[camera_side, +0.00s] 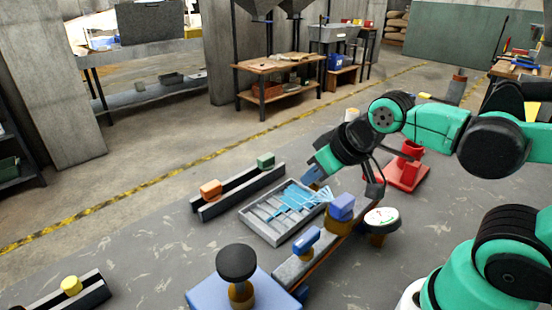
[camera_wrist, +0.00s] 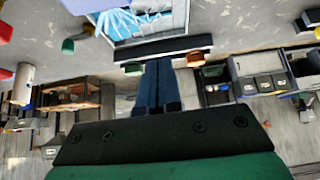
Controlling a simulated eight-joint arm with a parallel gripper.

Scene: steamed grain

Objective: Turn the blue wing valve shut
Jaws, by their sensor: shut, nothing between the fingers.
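Two blue handles show in the side view, on a bench-like strip in the middle. The smaller blue wing-shaped handle (camera_side: 306,241) sits on a grey pipe-like bar (camera_side: 292,268). The larger blue block-shaped handle (camera_side: 341,207) stands on a brass-coloured body just behind it. I cannot tell for sure which is the wing valve, or its exact angle. My gripper (camera_side: 314,176) is up and behind both handles, apart from them, over the far end of the tray. Its dark blue fingers are together and empty in the wrist view (camera_wrist: 158,66). Neither handle can be made out there.
A grey tray (camera_side: 262,230) with light blue strips lies left of the handles. A dark rail (camera_side: 240,190) carries orange and green blocks. A round dial (camera_side: 382,217), a red fixture (camera_side: 408,170) and a black knob (camera_side: 237,262) on a blue box stand close by.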

